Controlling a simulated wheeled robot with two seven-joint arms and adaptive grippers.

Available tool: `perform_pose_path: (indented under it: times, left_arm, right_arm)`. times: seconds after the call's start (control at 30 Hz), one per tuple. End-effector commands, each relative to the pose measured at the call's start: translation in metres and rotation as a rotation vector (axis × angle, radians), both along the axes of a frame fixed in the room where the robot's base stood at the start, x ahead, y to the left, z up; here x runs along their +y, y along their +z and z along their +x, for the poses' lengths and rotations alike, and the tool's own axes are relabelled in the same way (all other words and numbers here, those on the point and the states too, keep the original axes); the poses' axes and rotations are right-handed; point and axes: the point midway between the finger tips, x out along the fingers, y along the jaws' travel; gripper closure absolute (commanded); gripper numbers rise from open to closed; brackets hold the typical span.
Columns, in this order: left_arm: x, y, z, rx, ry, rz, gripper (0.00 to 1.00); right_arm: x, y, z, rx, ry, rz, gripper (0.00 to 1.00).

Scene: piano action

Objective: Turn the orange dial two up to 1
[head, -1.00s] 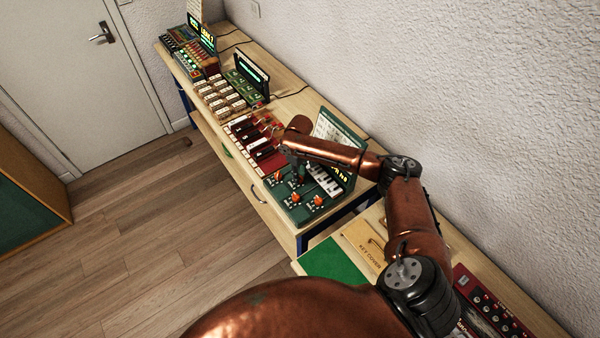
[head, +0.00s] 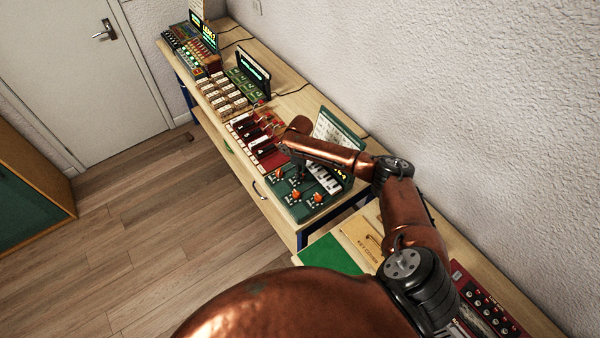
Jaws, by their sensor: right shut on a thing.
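A green panel (head: 308,211) with several orange dials lies at the front end of the bench. One orange dial (head: 279,173) is at its back left. Two more show nearer the front, a left one (head: 296,195) and a right one (head: 318,197). My right gripper (head: 300,173) points down over the back right of the panel, shut on what seems to be an orange dial, mostly hidden by the gripper and arm. Dial numbers and pointer settings are too small to read. My left gripper is not in view.
A wooden key cover (head: 364,238) and a red device (head: 487,300) are nearer me. The floor at left is clear.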

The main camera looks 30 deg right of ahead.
Motion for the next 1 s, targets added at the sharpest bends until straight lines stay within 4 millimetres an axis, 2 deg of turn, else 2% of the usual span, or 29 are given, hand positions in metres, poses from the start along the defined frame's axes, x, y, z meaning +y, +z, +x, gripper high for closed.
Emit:
perform_pose_path:
  times: [0.3, 0.33, 0.43, 0.77, 0.87, 1.0]
  left_arm:
    - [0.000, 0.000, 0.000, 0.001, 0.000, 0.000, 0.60]
    - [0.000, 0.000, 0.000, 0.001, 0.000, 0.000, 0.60]
    - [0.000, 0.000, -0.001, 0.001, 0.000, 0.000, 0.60]
    - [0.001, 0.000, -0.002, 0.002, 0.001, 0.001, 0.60]
    - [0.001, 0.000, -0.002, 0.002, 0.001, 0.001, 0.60]
    - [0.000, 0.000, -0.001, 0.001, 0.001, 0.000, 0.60]
  right_arm:
    - [-0.002, 0.003, 0.003, -0.007, -0.001, -0.003, 1.00]
    - [-0.002, 0.003, 0.003, -0.007, -0.001, -0.003, 0.76]
    - [-0.002, 0.003, 0.003, -0.007, -0.001, -0.003, 0.70]
    - [-0.001, 0.005, 0.001, -0.004, -0.001, 0.000, 0.70]
    - [0.000, 0.016, 0.002, -0.006, 0.000, 0.001, 0.70]
    - [-0.001, 0.044, 0.002, -0.007, -0.001, -0.001, 0.70]
